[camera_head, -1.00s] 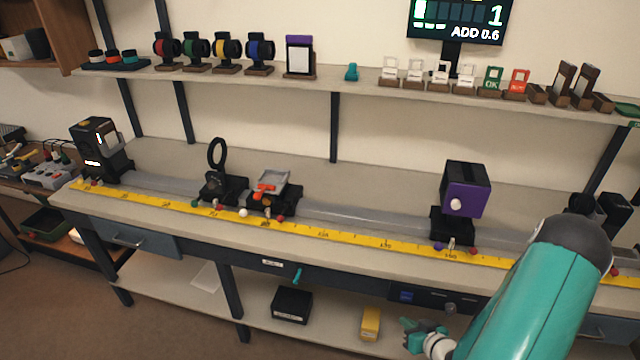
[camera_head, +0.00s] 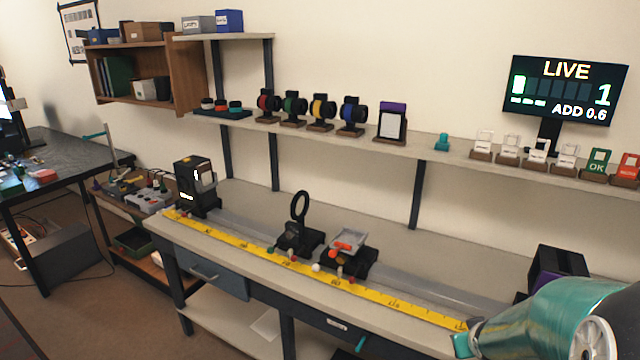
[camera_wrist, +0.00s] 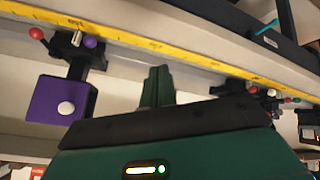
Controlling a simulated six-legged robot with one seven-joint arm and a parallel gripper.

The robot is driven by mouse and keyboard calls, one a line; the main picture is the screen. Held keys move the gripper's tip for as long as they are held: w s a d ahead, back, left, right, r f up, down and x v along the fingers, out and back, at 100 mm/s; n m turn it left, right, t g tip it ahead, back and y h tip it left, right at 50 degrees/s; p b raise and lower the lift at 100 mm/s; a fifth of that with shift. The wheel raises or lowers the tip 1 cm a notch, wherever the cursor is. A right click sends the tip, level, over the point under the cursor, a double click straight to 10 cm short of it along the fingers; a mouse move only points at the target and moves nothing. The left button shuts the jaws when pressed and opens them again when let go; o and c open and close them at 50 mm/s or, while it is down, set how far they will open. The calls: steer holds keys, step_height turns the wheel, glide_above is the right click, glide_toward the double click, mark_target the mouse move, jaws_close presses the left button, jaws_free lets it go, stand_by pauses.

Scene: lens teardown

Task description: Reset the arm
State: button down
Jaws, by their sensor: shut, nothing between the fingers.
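My teal arm reaches in from the lower right of the head view and hides part of the bench. A small teal tip (camera_head: 463,344) of my gripper shows at the bench's front edge, by the yellow ruler. In the wrist view my gripper (camera_wrist: 157,85) has its dark green fingers shut together, with nothing between them. The fingers point toward the yellow ruler (camera_wrist: 150,44), with the purple box (camera_wrist: 57,101) and its white knob to their left. In the head view the purple box (camera_head: 557,264) is partly hidden behind my arm.
The bench rail carries a black lamp box (camera_head: 195,185), a ring holder (camera_head: 299,230) and a tray mount (camera_head: 348,252). The shelf above holds coloured filter wheels (camera_head: 322,110) and small card stands (camera_head: 508,150). A screen (camera_head: 565,90) reads LIVE. Bare benchtop lies behind the rail.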

steer(key=s+a+r+y, duration=0.1)
steer(key=s+a+r, duration=0.6)
steer(key=a, duration=0.4)
steer(key=s+a+r+g+y, duration=0.1)
steer(key=s+a+r+y, duration=0.1)
steer(key=s+a+r, duration=0.6)
steer(key=a+r, duration=0.2)
steer(key=a, duration=0.1)
steer(key=shift+s+a+g+y, duration=0.3)
steer(key=shift+d, duration=0.15)
